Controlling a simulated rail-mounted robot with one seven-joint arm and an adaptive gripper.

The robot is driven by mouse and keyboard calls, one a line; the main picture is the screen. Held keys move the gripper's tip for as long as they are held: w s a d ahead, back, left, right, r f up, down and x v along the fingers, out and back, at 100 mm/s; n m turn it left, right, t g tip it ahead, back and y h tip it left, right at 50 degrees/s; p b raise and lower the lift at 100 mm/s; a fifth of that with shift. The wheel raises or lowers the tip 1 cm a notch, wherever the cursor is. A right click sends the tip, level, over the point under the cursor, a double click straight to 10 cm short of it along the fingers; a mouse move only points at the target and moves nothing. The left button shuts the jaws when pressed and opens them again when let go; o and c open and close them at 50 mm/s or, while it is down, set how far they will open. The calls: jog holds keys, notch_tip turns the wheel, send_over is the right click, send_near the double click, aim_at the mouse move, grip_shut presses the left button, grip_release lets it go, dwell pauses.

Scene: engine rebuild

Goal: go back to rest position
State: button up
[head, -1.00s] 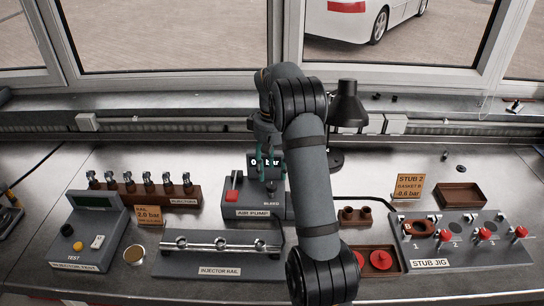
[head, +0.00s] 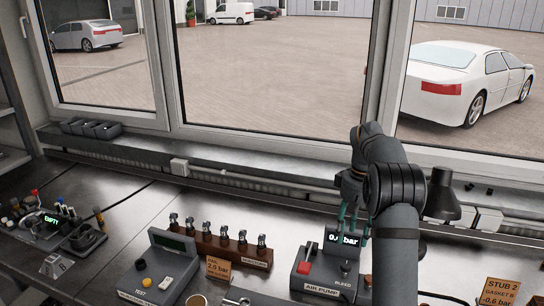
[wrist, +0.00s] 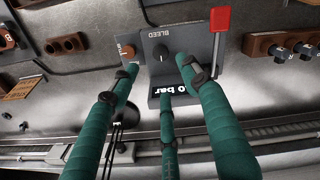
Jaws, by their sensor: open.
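My gripper (head: 354,212) has teal fingers, which are spread apart and empty. In the head view it hangs over the air pump (head: 328,288), close to the pump's display reading about 0 bar. In the wrist view the open fingers (wrist: 158,84) reach toward the pump's grey body, beside its BLEED knob (wrist: 161,53) and red lever (wrist: 220,20). No finger is seen closed around anything. I cannot tell whether a fingertip touches the pump. My arm hides part of the bench right of the pump.
The injector tester (head: 160,270), a rack of several injectors (head: 232,254) and a 2.0 bar card (head: 217,270) stand left of the pump. A black lamp (head: 441,195) stands close right of my arm. A STUB 2 card (head: 499,292) is at the right. Windows back the bench.

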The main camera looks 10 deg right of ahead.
aim_at(347, 265)
notch_tip(347, 265, down, 12)
jog(key=shift+r, duration=0.15)
jog(key=shift+m, duration=0.3)
